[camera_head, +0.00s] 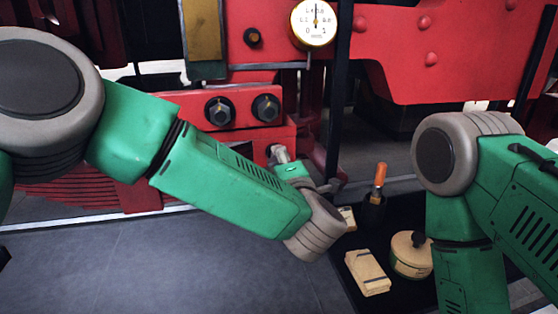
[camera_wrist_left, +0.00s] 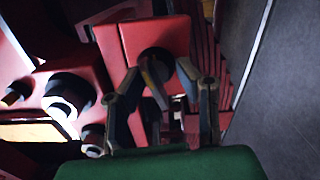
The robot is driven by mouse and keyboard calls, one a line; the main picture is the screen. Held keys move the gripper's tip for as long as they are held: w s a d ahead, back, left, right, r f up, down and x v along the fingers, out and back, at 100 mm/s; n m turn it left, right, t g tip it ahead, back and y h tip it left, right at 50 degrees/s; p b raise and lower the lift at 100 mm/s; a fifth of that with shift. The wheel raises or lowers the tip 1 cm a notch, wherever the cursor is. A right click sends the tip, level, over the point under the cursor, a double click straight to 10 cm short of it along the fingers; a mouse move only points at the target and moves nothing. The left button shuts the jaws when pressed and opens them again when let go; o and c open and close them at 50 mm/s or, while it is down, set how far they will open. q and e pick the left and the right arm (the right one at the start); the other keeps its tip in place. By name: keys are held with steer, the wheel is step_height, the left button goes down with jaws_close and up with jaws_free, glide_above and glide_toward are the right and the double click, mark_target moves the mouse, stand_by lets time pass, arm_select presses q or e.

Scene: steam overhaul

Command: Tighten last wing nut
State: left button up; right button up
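My left gripper (camera_head: 280,155) is at the front of the red machine, low on its red block, below two dark hex-headed fittings (camera_head: 219,110). It is small and partly hidden by my wrist in the head view. In the left wrist view the fingers of my left gripper (camera_wrist_left: 163,66) stand apart with a gap between the tips. I cannot clearly make out a wing nut or tell whether the fingers touch anything. My right gripper is outside the views.
A round gauge (camera_head: 314,22) is at the top. A black mat (camera_head: 345,285) at lower right holds a wooden block (camera_head: 367,273), a round tin (camera_head: 410,257) and an orange-handled tool (camera_head: 379,177) in a dark cup. Grey floor (camera_head: 150,265) at lower left is clear.

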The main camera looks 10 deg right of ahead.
arm_select(q)
steer(key=shift+r, duration=0.1)
steer(key=shift+s, duration=0.15)
steer(key=s+d, duration=0.1)
steer(key=s, duration=1)
steer(key=shift+s+d, duration=0.25)
steer(key=shift+d, duration=0.1)
steer(key=w+a+n+p, duration=0.1)
steer(key=w+n+p, duration=0.1)
steer(key=w+p, duration=0.7)
steer(key=shift+w+a, duration=0.35)
steer(key=shift+w, duration=0.45)
